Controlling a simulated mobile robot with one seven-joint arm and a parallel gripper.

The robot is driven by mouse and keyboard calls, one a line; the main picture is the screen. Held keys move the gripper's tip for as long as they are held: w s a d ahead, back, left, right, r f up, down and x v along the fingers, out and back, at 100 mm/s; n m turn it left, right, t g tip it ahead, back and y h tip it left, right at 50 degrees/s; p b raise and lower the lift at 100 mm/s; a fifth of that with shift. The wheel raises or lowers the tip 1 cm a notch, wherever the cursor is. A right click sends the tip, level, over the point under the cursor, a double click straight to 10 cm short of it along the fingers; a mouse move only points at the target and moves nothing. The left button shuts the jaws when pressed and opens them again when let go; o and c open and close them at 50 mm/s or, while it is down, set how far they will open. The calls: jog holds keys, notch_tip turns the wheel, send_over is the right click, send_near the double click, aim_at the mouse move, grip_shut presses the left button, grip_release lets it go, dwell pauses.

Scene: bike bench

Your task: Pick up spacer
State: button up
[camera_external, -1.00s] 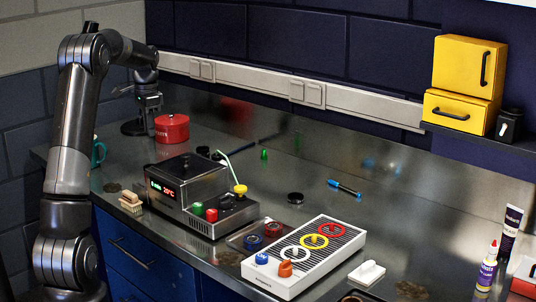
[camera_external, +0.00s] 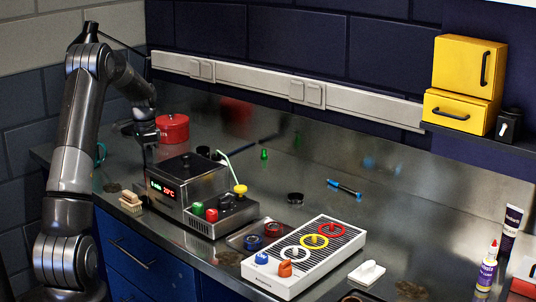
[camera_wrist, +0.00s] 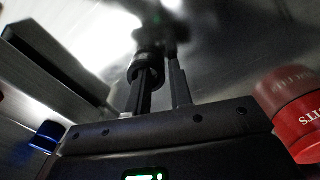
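No part can be identified with certainty as the spacer. Small rings that could be it are a blue ring (camera_external: 253,242) and a red ring (camera_external: 273,229) in a shallow tray, and a black ring (camera_external: 295,198) on the bench. My gripper (camera_external: 149,160) is low at the left of the bench, between the red tin and the grey heater box, its tips partly hidden. In the wrist view its two fingers (camera_wrist: 163,88) stand apart. A black cylindrical shape (camera_wrist: 148,67) shows near the left finger; whether it lies between them or beyond is unclear.
The red tin (camera_external: 172,128) is close to my gripper and shows at the right of the wrist view (camera_wrist: 302,127). The heater box (camera_external: 202,190) stands in front. A brush (camera_external: 131,202) lies left. A white ring board (camera_external: 305,257) is farther right.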

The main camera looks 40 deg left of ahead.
jog(key=shift+f, duration=0.3)
jog(key=shift+c, duration=0.3)
grip_shut()
jog(key=shift+r, duration=0.2)
jog(key=shift+r, duration=0.25)
notch_tip(320, 180, up, 4)
jog(key=shift+f, duration=0.15)
jog(key=d+r, duration=0.6)
jog(key=d, duration=0.5)
jog(key=shift+w+d+r, duration=0.3)
jog(key=shift+w+d, duration=0.05)
jog(key=shift+w, duration=0.1)
